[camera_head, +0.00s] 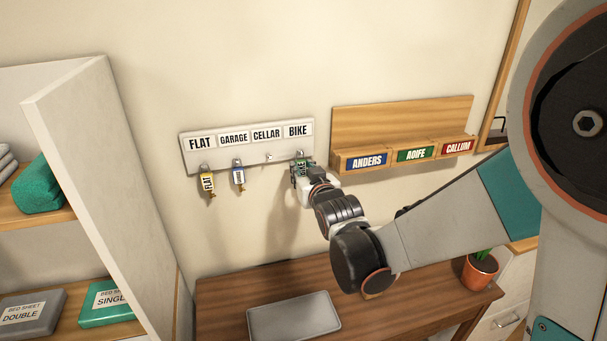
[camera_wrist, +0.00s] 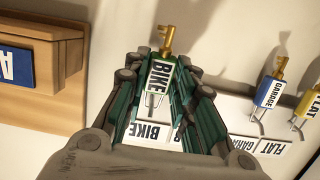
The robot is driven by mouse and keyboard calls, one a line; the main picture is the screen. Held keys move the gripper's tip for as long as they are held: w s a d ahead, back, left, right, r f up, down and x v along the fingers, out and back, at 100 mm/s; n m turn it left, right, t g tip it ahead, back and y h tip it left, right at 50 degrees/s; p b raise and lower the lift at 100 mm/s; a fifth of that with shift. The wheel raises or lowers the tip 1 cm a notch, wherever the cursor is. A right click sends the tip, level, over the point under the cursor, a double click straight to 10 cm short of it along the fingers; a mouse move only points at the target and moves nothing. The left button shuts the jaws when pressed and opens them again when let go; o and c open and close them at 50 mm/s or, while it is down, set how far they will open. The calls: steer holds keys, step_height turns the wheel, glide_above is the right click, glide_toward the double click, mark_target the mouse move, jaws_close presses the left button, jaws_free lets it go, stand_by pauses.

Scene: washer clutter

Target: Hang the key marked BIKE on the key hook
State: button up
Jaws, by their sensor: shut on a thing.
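The key board (camera_head: 250,138) is on the wall with labels FLAT, GARAGE, CELLAR and BIKE (camera_head: 298,130). My gripper (camera_head: 302,172) is at the board's right end, just below the BIKE label. In the wrist view my gripper (camera_wrist: 155,90) is shut on the BIKE key's green tag (camera_wrist: 160,76). The brass key (camera_wrist: 169,40) sticks out past the fingers, and a wire loop (camera_wrist: 151,106) is at the tag's other end, near the board's BIKE label (camera_wrist: 146,132). I cannot tell whether the loop is around the hook, as the fingers cover that spot.
The FLAT key (camera_head: 207,183) and the GARAGE key (camera_head: 239,175) hang on the left hooks. The CELLAR hook (camera_head: 268,157) is bare. A wooden letter rack (camera_head: 400,122) is close on the right. A desk (camera_head: 225,300) with a grey tray (camera_head: 293,317) is below.

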stand_by(0.4)
steer(key=o, duration=1)
